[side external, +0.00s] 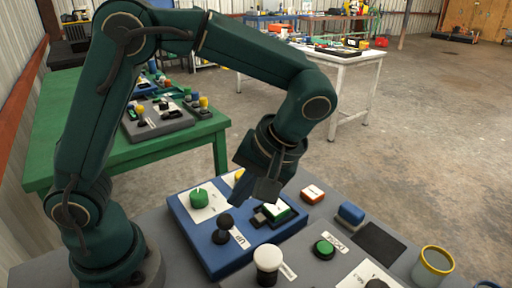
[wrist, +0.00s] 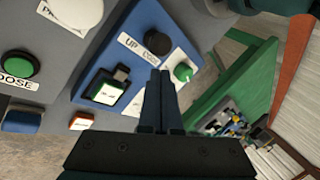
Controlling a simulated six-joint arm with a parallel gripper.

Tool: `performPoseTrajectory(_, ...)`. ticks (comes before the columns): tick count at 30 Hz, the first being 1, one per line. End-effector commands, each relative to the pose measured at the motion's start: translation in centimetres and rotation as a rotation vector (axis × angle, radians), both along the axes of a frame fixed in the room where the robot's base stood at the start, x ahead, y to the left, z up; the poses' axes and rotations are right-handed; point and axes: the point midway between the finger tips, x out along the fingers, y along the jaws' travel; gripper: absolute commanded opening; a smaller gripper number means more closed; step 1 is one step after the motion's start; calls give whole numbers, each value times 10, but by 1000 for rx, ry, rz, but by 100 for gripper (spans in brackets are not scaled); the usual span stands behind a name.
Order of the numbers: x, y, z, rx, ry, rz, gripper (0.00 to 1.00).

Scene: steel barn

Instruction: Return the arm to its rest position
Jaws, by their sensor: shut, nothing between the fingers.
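My arm is bent over the blue control panel (side external: 203,238), with its elbow raised. My gripper (side external: 262,192) points down over the panel's back part, close to a green-and-white switch (side external: 277,209) in a dark frame. In the wrist view the two fingers of my gripper (wrist: 160,75) lie side by side, shut and empty. A black ball-topped lever (side external: 222,231) and a green knob (side external: 198,197) stand on the panel. Whether the fingertips touch anything there I cannot tell.
On the grey bench, a white-topped knob (side external: 267,259), a green button (side external: 323,248), a blue block (side external: 351,213), an orange-and-white block (side external: 312,193) and a mug (side external: 433,266) stand right of the panel. A green table (side external: 75,125) stands behind my arm.

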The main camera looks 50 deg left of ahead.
Motion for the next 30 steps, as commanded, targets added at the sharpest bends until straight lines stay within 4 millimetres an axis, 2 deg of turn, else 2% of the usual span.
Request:
performPoseTrajectory(3,3,-7,13,-3,-3,-2,0)
performPoseTrajectory(10,6,-14,28,-1,-1,0,0)
performPoseTrajectory(13,8,-12,34,-8,-16,16,0)
performPoseTrajectory(16,8,-4,49,-29,-62,50,0)
performPoseTrajectory(22,-14,20,75,-126,-164,90,0)
performPoseTrajectory(30,-45,34,80,-289,-312,-80,0)
